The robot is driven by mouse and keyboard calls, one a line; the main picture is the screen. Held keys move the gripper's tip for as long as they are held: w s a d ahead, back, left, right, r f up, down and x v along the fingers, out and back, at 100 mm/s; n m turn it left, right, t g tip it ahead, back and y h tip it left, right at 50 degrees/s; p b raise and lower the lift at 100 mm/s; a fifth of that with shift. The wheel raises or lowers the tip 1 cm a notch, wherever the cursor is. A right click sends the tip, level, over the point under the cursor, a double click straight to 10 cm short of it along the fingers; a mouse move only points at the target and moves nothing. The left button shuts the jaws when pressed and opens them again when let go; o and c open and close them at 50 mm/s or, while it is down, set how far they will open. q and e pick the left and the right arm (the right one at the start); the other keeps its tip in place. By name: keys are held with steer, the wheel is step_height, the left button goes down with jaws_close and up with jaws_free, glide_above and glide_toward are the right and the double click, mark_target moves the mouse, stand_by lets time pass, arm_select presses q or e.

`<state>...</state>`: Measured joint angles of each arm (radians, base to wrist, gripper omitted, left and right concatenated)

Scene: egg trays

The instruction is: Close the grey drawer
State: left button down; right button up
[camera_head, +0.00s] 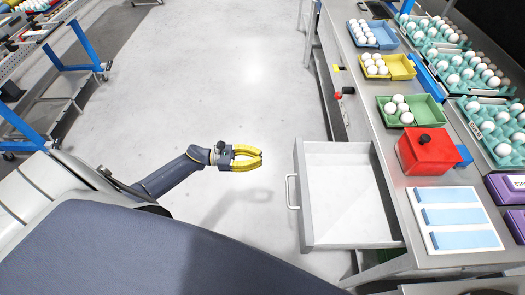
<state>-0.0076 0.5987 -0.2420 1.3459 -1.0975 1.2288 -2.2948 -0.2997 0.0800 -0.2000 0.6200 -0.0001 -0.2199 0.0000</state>
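The grey drawer (309,212) is pulled out of the workbench on the right. Its inside is empty, and its bar handle (292,192) is on its left-hand front face. My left gripper (261,157), with yellow fingers, is over the floor to the left of the drawer and its handle, apart from both. Its fingers curve towards each other with a gap near their base; I cannot tell whether the tips meet. Nothing shows between them. My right gripper is not in view.
The workbench top (385,155) holds a red box (428,151), green (426,109), yellow (401,66) and blue (384,34) cartons with eggs, and a white panel with blue strips (436,242). A red-ended knob (338,95) sticks out beyond the drawer. The floor left of the drawer is clear.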

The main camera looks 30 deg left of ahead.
mark_target(295, 159)
arm_select(q)
steer(key=x, duration=1.1)
steer(key=shift+w+d, duration=0.2)
steer(key=shift+d, duration=0.1)
